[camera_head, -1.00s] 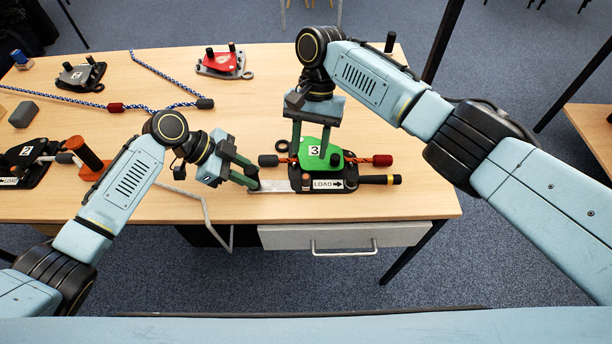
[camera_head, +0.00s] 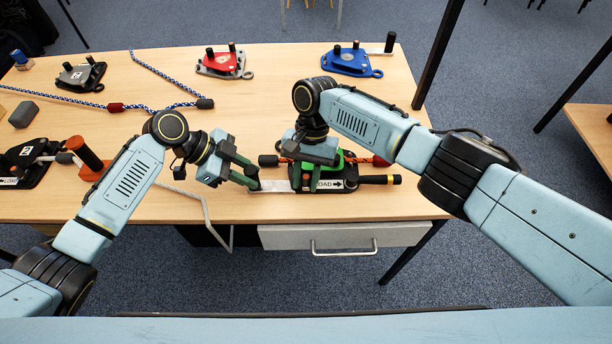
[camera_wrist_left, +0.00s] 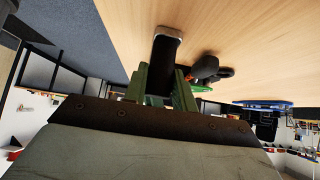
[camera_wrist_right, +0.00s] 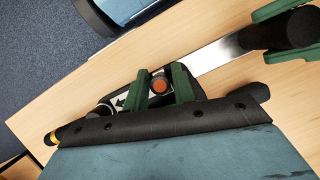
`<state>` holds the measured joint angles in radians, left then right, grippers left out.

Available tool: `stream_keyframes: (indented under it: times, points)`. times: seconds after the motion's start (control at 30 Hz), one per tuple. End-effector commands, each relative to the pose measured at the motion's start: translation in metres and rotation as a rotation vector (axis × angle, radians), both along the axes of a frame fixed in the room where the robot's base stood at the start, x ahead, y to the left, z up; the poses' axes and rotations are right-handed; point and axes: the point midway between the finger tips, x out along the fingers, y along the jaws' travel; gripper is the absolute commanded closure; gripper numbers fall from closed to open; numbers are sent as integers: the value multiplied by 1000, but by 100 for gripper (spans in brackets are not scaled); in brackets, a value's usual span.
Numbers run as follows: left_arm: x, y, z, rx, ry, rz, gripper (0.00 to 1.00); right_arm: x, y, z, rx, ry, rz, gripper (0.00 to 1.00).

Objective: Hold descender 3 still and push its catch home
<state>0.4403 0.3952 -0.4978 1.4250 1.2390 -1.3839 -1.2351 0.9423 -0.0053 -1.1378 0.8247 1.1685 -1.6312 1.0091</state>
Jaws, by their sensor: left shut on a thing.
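Descender 3 (camera_head: 348,168), with a green plate and black base, lies near the table's front edge. It is partly hidden by my right arm; its green plate also shows in the left wrist view (camera_wrist_left: 203,89). A flat metal bar (camera_head: 274,186) runs left from it to a black grip (camera_wrist_right: 288,28). My left gripper (camera_head: 250,183) is shut on that grip, which also shows in the left wrist view (camera_wrist_left: 166,50). My right gripper (camera_wrist_right: 157,78) points down over the base, its fingers apart either side of a round orange-red catch (camera_wrist_right: 158,86).
A red-and-black rope (camera_head: 380,161) passes through descender 3. Red (camera_head: 221,63) and blue (camera_head: 352,61) descenders stand at the back. The table's front edge is close.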

Motion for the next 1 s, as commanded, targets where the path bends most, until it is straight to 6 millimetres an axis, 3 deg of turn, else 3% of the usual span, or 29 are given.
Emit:
stream_keyframes:
  times: [0.03, 0.2, 1.0]
  points:
    - [0, 0, 0, 1, 0, 0, 100, 0, 0, 0, 0, 0, 0, 81]
    - [0, 0, 0, 1, 0, 0, 100, 0, 0, 0, 0, 0, 0, 100]
    - [-1, 0, 0, 1, 1, -4, 100, 22, -1, 1, -1, -3, -2, 100]
